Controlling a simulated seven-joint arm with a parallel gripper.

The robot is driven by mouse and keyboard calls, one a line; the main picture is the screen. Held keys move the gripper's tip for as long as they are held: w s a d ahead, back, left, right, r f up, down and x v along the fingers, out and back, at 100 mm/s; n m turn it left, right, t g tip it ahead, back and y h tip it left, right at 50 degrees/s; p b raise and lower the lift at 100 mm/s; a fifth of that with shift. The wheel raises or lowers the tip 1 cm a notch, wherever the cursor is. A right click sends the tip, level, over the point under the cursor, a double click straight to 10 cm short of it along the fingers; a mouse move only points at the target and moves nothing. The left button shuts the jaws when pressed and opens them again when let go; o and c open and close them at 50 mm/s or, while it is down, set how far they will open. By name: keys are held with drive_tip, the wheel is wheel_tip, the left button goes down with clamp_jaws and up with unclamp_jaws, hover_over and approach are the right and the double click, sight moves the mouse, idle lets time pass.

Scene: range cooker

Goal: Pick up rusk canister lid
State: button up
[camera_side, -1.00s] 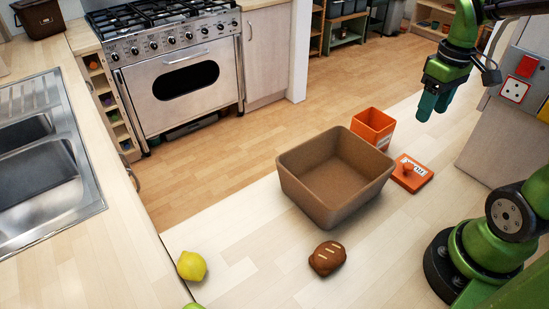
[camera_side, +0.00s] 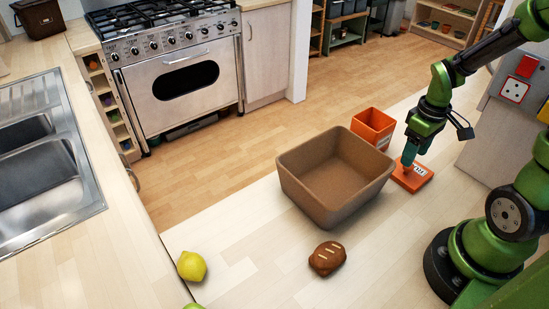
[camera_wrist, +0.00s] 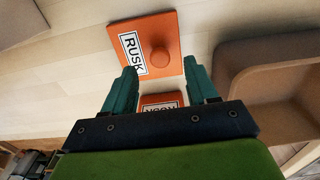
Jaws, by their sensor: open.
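The rusk canister lid (camera_side: 412,176) is a flat orange square with a round knob and a white label, lying on the counter right of the brown bin. In the wrist view the lid (camera_wrist: 145,42) shows its knob (camera_wrist: 160,57) and the word RUSK. The open orange canister (camera_side: 373,128) stands just behind the lid; part of it shows between my fingers in the wrist view (camera_wrist: 160,100). My gripper (camera_side: 408,161) points down over the lid, close to its knob. In the wrist view my gripper (camera_wrist: 162,75) has its fingers apart with nothing held, the knob appearing just beyond the fingertips.
The brown bin (camera_side: 298,190) stands left of the lid and close to my gripper. A socket panel (camera_side: 514,90) is at the right.

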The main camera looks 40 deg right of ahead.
drive_tip(key=shift+f, duration=1.95)
clamp_jaws()
